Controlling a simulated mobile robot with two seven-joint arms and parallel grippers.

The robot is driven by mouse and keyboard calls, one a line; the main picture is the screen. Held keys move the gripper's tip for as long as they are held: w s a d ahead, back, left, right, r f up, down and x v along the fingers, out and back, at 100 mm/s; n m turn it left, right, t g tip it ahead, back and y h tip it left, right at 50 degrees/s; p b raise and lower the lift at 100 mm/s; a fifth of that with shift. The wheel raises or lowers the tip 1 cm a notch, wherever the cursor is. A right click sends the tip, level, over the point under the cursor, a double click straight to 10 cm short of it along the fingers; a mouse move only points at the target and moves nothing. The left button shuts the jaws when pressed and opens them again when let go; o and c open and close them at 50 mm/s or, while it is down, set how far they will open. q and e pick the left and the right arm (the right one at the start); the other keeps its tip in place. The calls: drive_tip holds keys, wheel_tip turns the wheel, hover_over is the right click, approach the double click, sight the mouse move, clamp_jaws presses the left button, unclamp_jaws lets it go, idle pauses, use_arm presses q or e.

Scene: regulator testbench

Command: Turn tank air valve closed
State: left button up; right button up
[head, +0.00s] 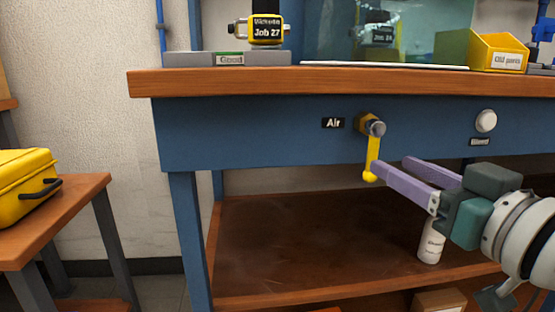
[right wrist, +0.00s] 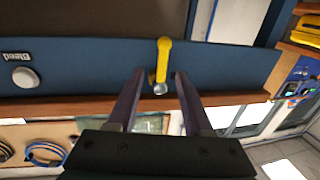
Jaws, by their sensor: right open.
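The air valve sits on the blue front panel of the bench, right of the "Air" label (head: 333,123). Its body (head: 364,123) is brass with a grey metal hub. Its yellow lever (head: 373,158) hangs straight down. In the right wrist view, which is upside down, the lever (right wrist: 163,52) points up. My right gripper (head: 389,168) is open and empty, reaching in from the right with its purple fingers near the lever. In the right wrist view, the hub shows between the fingertips (right wrist: 160,77); I cannot tell whether either finger touches. My left gripper is out of view.
A white round button (head: 486,121) sits right of the valve; its label reads "Bleed" in the wrist view. The wooden benchtop (head: 350,80) overhangs above. A white bottle (head: 431,242) stands on the lower shelf. A yellow case (head: 22,175) rests on a side table at left.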

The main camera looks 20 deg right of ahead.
sight(376, 157)
drive_tip(key=w+b, duration=0.1)
drive_tip(key=w, duration=0.5)
drive_tip(key=shift+w, duration=0.1)
clamp_jaws()
idle(0.3)
idle(1.0)
